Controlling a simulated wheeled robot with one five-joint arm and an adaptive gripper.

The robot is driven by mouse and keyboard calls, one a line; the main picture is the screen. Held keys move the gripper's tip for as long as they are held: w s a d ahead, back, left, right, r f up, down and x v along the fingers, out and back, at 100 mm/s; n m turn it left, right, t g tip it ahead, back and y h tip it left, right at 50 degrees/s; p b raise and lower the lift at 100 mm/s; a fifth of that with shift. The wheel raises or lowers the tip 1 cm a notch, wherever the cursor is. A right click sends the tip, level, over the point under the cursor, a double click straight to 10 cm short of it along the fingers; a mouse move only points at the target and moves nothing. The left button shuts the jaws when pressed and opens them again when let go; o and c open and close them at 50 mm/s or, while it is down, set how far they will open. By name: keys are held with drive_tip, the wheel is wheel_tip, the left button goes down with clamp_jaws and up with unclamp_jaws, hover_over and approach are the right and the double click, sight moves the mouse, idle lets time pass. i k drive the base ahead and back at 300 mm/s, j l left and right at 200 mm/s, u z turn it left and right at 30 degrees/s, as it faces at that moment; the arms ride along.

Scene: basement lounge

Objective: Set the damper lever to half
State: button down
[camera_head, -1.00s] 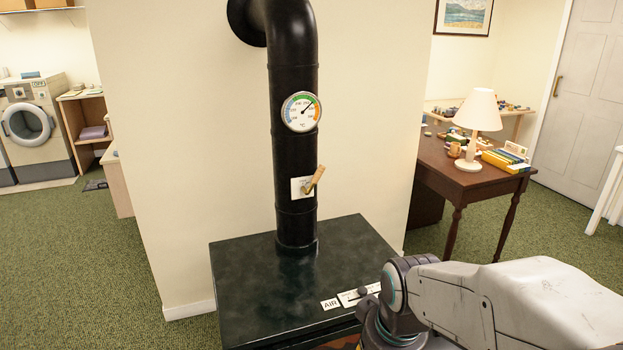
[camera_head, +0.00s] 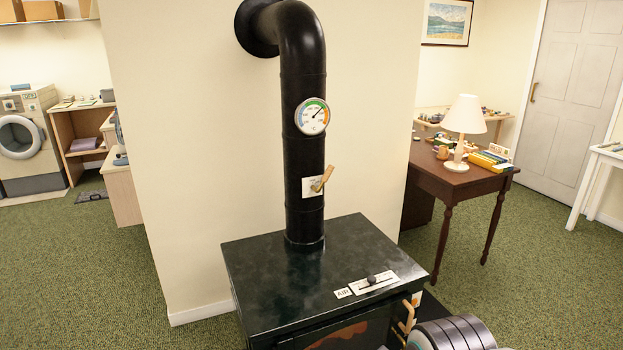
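The damper lever (camera_head: 323,179) is a short wooden handle on the front of the black stovepipe (camera_head: 304,150). It slants up to the right across a small white plate (camera_head: 309,187), whose markings are too small to read. Part of my arm shows at the bottom edge, right of centre, low in front of the stove and well apart from the lever. My gripper is outside the picture.
The black stove (camera_head: 300,271) stands below the pipe, with an AIR slider (camera_head: 372,281) on its top front edge and a door handle (camera_head: 407,318) at its right. A round gauge (camera_head: 312,116) sits above the lever. A wooden desk (camera_head: 455,181) stands to the right.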

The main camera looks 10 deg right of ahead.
sight(326, 174)
drive_tip(key=i+j, duration=0.1)
drive_tip(key=j, duration=1.5)
drive_tip(key=i+j+z, duration=0.1)
drive_tip(key=i+j, duration=1.05)
